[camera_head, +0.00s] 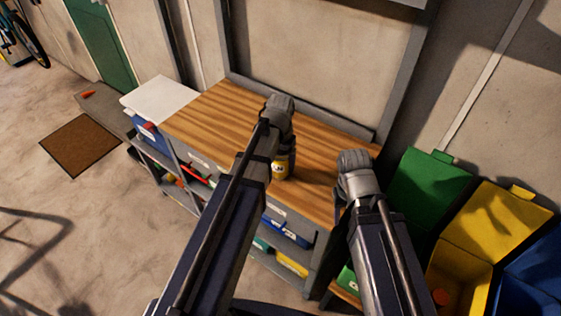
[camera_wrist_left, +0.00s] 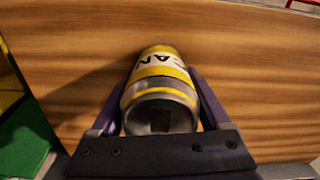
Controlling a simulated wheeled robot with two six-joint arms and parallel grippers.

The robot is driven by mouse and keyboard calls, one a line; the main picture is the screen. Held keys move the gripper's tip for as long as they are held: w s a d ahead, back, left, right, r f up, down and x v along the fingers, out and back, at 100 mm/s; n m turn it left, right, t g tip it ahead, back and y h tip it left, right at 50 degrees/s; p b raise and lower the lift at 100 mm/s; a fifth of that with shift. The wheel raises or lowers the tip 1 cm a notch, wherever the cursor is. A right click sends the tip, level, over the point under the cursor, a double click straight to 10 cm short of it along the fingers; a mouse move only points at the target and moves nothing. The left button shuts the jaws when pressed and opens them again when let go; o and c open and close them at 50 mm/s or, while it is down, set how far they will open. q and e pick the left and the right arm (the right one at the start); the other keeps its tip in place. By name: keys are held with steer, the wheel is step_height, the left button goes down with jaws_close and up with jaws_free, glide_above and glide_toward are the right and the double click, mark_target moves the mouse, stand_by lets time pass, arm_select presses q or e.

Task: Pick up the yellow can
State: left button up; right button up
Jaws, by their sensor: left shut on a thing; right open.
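The yellow can (camera_wrist_left: 160,86) has a white band with dark letters and a silver end. In the left wrist view it lies between the two fingers of my left gripper (camera_wrist_left: 160,108), which is shut on it. In the head view the can (camera_head: 280,169) shows at the wooden worktop, partly hidden by my left arm. My left gripper (camera_head: 283,150) is over the worktop there. I cannot tell whether the can touches the wood. My right gripper (camera_head: 342,207) is by the worktop's right end, apart from the can, its fingers mostly hidden.
The wooden worktop (camera_head: 215,110) is otherwise bare. Below it are shelves with blue bins (camera_head: 285,235). Green (camera_head: 425,190), yellow (camera_head: 495,225) and blue (camera_head: 535,280) bins stand at the right. A brown mat (camera_head: 80,145) lies on the open floor at left.

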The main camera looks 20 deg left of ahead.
arm_select(q)
step_height(320, 180, up, 10)
steer(key=p, duration=0.9)
steer(key=shift+p, duration=0.35)
